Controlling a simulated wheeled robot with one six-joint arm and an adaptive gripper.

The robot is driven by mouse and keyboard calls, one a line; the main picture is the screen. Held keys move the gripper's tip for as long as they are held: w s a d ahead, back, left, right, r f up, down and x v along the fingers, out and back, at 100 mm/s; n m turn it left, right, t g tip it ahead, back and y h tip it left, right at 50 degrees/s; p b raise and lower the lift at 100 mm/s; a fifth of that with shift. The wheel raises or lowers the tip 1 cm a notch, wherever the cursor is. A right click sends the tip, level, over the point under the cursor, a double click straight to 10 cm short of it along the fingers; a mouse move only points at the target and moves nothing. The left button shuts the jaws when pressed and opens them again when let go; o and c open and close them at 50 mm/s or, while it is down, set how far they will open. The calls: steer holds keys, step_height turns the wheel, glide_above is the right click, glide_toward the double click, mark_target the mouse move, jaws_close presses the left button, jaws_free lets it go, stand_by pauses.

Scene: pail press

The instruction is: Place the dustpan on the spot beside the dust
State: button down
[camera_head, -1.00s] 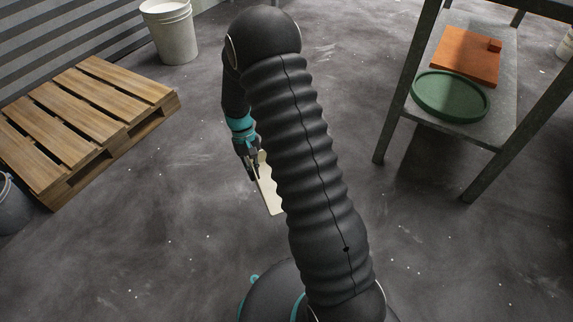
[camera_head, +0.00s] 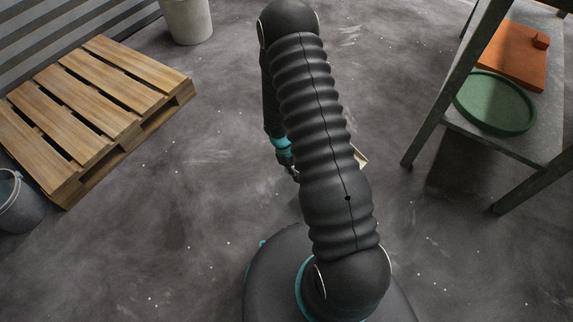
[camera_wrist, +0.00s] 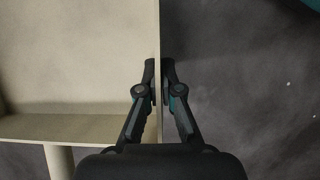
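The cream dustpan (camera_wrist: 75,55) fills the left of the wrist view, with its handle (camera_wrist: 60,160) at the lower left. My gripper (camera_wrist: 159,72) is shut on the dustpan's thin side wall, one finger on each side. In the head view my gripper (camera_head: 293,172) is partly hidden behind my arm. Only a small corner of the dustpan (camera_head: 360,157) shows to the right of the arm. Its height over the floor is hard to tell. I cannot make out a clear dust pile or spot; the floor shows only pale smears and small white specks.
A wooden pallet (camera_head: 100,85) lies at left, with a grey pail (camera_head: 20,210) beside it. A pale bucket (camera_head: 188,20) stands behind. A metal shelf (camera_head: 540,140) at right bears a green tray (camera_head: 495,102) and an orange board (camera_head: 515,55). The floor between is open.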

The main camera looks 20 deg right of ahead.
step_height(320, 180, down, 3)
steer(key=s+n, duration=0.2)
glide_above(276, 192)
steer(key=w, duration=0.1)
steer(key=shift+t+h, duration=0.3)
steer(key=f, duration=0.4)
steer(key=a+f, duration=0.1)
steer(key=f, duration=0.1)
steer(key=shift+f, duration=2.4)
steer(key=shift+f+b, duration=0.2)
steer(key=shift+b, duration=0.1)
steer(key=c, duration=1.3)
jaws_free()
steer(key=shift+r, duration=0.1)
